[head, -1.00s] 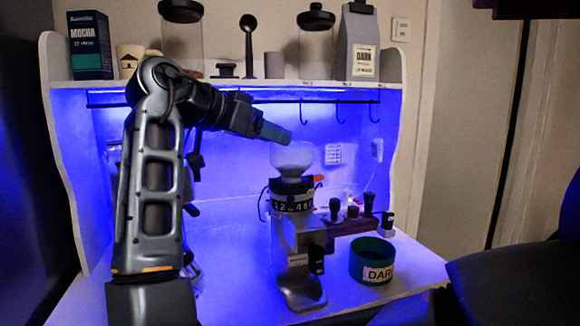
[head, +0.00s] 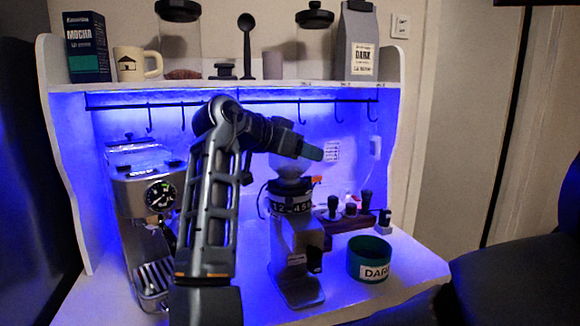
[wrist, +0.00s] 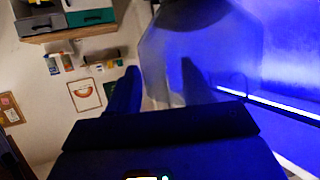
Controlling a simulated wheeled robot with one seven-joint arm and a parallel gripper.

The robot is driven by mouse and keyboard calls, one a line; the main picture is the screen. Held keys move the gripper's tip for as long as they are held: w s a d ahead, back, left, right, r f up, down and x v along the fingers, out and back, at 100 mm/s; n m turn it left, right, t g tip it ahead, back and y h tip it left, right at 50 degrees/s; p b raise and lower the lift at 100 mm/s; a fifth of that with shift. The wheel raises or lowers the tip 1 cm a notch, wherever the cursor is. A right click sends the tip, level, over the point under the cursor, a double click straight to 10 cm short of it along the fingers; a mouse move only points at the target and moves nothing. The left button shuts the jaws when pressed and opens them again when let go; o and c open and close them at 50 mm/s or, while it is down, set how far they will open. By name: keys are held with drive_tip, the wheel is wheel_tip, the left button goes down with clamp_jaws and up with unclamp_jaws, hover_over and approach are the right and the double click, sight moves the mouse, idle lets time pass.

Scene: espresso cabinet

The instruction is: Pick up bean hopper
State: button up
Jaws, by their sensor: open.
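The bean hopper (head: 288,171) is a cloudy, see-through vessel on top of the coffee grinder (head: 292,235). My gripper (head: 312,152) is level with the hopper's upper part and covers much of it in the head view. In the wrist view the hopper (wrist: 205,50) fills the upper middle. The two dark fingers of my gripper (wrist: 160,82) are apart, with part of the hopper showing between and beyond them. I cannot tell whether either finger touches it.
A shelf (head: 240,87) with jars and a mug (head: 137,64) is above, with a hook rail below it. An espresso machine (head: 150,195) stands left of my arm. A tool stand (head: 345,222) and a green container (head: 370,258) are right of the grinder.

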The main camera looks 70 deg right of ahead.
clamp_jaws()
idle(0.3)
idle(0.3)
